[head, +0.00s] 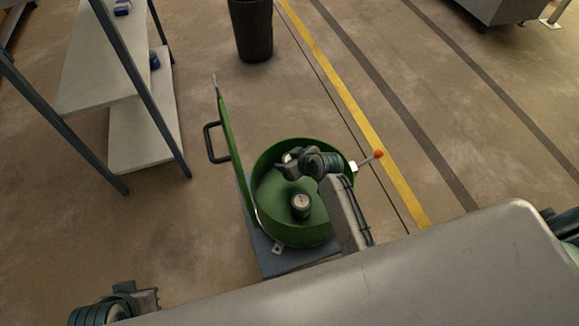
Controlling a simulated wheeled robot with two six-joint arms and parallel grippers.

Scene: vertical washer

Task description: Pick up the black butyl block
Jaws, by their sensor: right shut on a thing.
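My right gripper (289,158) is inside the upper part of the open green washer drum (318,232), near its back wall. It is shut on a small dark thing, which I take for the black butyl block; the wrist and fingers hide most of it, so its shape is unclear. A short dark cylinder with a pale top (300,206) stands on the drum floor, below and apart from the gripper. My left gripper (150,300) is at the lower left, far from the drum; its jaws are too small to judge.
The green lid (226,140) with a black handle (211,142) stands open left of the drum. A red-knobbed lever (378,154) sticks out right. A shelf rack (146,125) stands left, and a black bin (252,30) behind. The floor between is clear.

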